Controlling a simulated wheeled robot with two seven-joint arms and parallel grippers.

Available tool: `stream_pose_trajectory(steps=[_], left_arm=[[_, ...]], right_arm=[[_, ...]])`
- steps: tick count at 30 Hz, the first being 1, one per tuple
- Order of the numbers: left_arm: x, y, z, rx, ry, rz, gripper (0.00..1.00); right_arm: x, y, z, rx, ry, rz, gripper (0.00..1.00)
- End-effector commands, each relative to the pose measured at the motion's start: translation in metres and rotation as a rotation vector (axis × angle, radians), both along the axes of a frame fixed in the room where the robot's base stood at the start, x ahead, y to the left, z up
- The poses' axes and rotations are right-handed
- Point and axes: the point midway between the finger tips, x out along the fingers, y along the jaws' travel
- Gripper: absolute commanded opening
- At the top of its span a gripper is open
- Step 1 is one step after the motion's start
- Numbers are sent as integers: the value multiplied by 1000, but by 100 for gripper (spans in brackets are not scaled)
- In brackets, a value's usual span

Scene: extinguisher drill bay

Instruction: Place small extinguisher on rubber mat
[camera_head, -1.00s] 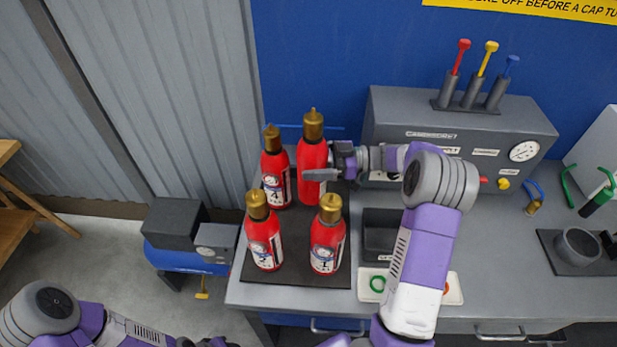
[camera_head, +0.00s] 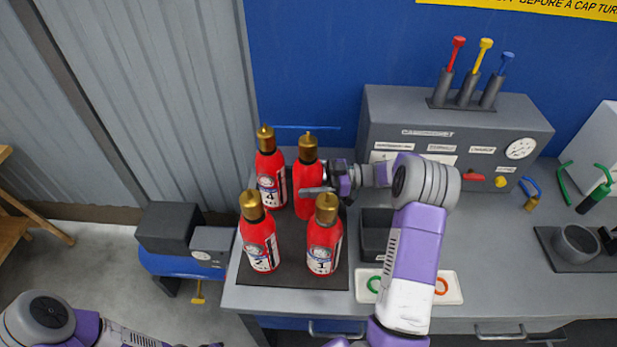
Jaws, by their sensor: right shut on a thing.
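My right gripper (camera_head: 322,189) is shut on a small red extinguisher (camera_head: 306,179) with a brass top, gripping its body from the right. It is upright over the back right part of the dark rubber mat (camera_head: 292,281). I cannot tell whether its base touches the mat. Three more red extinguishers stand upright on the mat: one at the back left (camera_head: 270,181), one at the front left (camera_head: 259,240), and one at the front right (camera_head: 324,240), which stands just in front of the held one. Only part of my left arm shows at the lower left; its gripper is out of frame.
A grey test console (camera_head: 455,128) stands behind on the bench, right of my gripper. A dark bin (camera_head: 374,235) and a white tray (camera_head: 452,289) with rings lie right of the mat. A blue compressor (camera_head: 180,264) stands left of the bench.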

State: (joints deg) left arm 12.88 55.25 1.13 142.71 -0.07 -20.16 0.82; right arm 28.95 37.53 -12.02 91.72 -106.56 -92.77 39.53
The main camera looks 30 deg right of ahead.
Motion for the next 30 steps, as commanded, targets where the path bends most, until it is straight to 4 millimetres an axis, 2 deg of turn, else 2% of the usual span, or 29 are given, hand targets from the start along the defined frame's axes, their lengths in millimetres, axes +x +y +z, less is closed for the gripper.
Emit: stream_pose_trajectory(steps=[3, 4, 6, 14, 17, 30], left_arm=[[0, 0, -1, 0, 0, 0, 43], [0, 0, -1, 0, 0, 0, 43], [0, 0, -1, 0, 0, 0, 43], [0, 0, 0, 0, 0, 0, 43], [0, 0, 1, 0, 0, 0, 43], [0, 0, 8, 0, 0, 0, 43]], right_arm=[[1, 1, 0, 4, -8, 2, 2], [0, 0, -3, 0, 0, 0, 91], [0, 0, -3, 0, 0, 0, 100], [0, 0, 0, 0, 0, 0, 100], [-3, -8, 1, -1, 1, -3, 100], [-39, -89, 0, -1, 2, -3, 100]])
